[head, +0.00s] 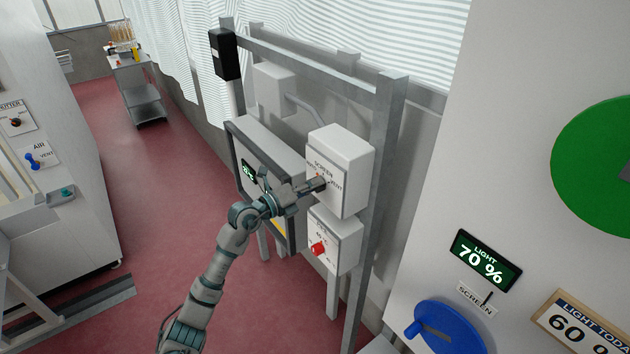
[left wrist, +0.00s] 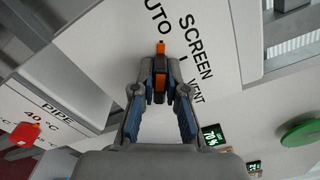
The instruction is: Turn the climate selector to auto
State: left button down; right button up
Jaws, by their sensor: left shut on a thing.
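The climate selector box (head: 347,152) is white with black lettering, and hangs on a grey frame in the middle of the head view. Its word SCREEN (left wrist: 195,48) and the words AUTO and VENT show in the left wrist view. My left gripper (head: 318,185) is at the box's front face. Its two fingers are shut on the selector knob (left wrist: 160,70), a black piece with orange parts. The knob's orange tip lies at its upper end in the left wrist view, on the side of the word AUTO. In the head view the gripper mostly hides the knob. My right gripper is not in view.
Just below is a second white box (head: 346,245) marked PIPE with a red knob (head: 318,249). A grey upright post (head: 385,150) stands close on the right. Further right are a light display (head: 485,262) and a blue dial (head: 450,328). Red floor lies open on the left.

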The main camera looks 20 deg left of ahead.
pick_arm(q)
jog(key=shift+a, duration=0.1)
dwell(0.3)
jog(key=c, duration=1.2)
grip_release()
jog(key=shift+w+a+f, duration=0.1)
jog(key=shift+a, duration=0.05)
jog(key=v, duration=1.2)
jog(key=shift+a, duration=0.25)
jog(key=shift+w+d, duration=0.1)
jog(key=shift+d, duration=0.05)
